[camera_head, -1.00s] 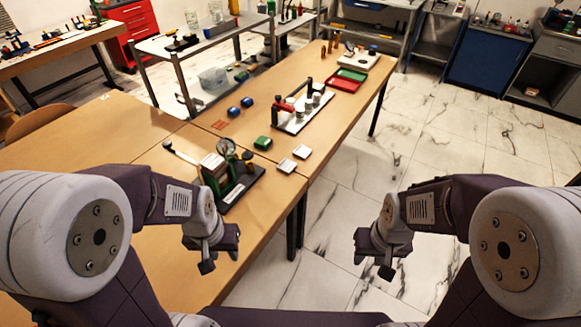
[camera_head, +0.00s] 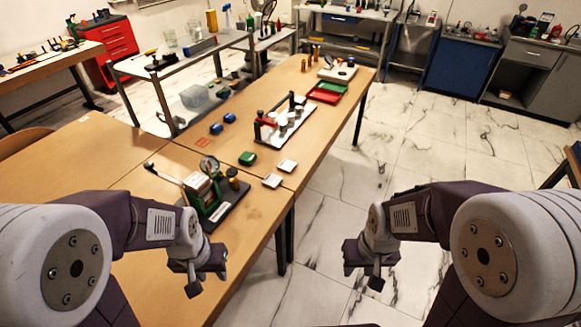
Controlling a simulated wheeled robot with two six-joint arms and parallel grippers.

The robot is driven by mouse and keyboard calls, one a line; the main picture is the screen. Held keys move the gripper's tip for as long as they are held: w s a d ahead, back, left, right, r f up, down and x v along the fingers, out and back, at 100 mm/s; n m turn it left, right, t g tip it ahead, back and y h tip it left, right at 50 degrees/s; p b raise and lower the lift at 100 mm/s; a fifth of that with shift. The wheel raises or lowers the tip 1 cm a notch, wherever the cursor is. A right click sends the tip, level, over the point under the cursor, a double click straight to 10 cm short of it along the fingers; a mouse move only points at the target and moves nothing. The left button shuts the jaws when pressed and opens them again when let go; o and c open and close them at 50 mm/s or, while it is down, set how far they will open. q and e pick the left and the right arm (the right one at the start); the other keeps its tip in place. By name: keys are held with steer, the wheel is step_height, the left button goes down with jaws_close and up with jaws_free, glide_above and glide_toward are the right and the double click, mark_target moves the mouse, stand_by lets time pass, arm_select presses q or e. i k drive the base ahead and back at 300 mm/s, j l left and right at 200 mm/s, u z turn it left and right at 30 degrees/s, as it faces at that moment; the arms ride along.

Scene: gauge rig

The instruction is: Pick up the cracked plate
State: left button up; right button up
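My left gripper (camera_head: 198,278) hangs in front of the rig, nearer to me than the plates. My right gripper (camera_head: 364,274) hangs over the floor, right of the table. Neither visibly holds anything; their finger gaps cannot be made out.
Farther back are a white-based rack with small cylinders (camera_head: 284,132) and red and green trays (camera_head: 324,95). The marble floor (camera_head: 400,140) right of the table is open.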

mark_target(196, 180)
steer(key=i+l+u, duration=0.15)
steer(key=u, duration=0.3)
steer(key=i+l+u, duration=0.3)
steer(key=u, duration=0.2)
steer(key=i+l+u, duration=0.2)
steer(key=l+u, duration=0.25)
steer(key=j, duration=0.1)
